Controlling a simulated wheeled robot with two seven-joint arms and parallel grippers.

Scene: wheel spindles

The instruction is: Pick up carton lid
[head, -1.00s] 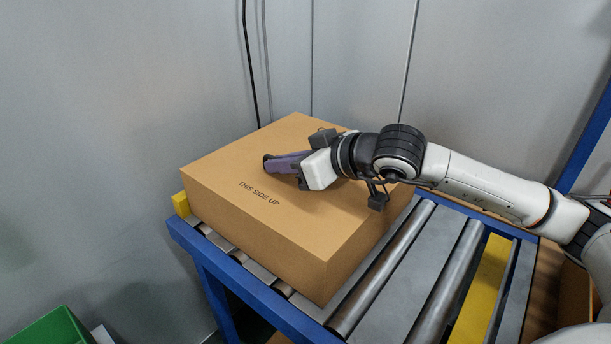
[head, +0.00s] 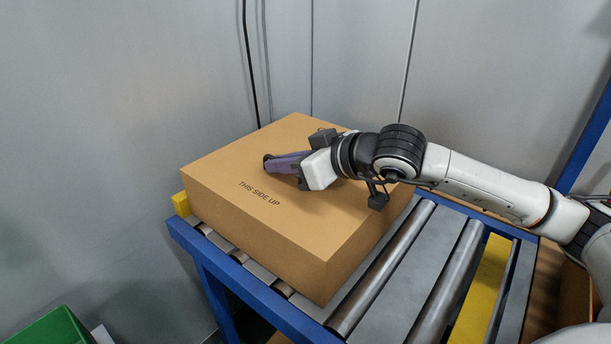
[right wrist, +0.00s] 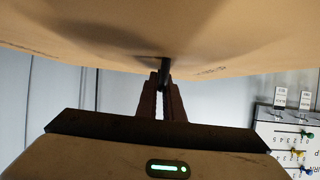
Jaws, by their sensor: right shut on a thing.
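The carton lid (head: 225,165) is a brown cardboard top marked "THIS SIDE UP". It sits on the conveyor at the middle of the head view, and I cannot make out a seam between lid and box. My right gripper (head: 267,163) reaches in from the right, low over the lid's top. In the right wrist view the lid (right wrist: 230,50) fills the upper part. There my gripper's fingers (right wrist: 163,80) are shut on a short dark peg (right wrist: 166,65) that stands out from the lid. My left gripper is not in view.
The roller conveyor (head: 380,272) has a blue frame and bare rollers to the right of the carton. A green bin (head: 48,328) is at the lower left. A grey wall (head: 130,80) with hanging cables stands behind. A panel with coloured pins (right wrist: 290,140) shows in the wrist view.

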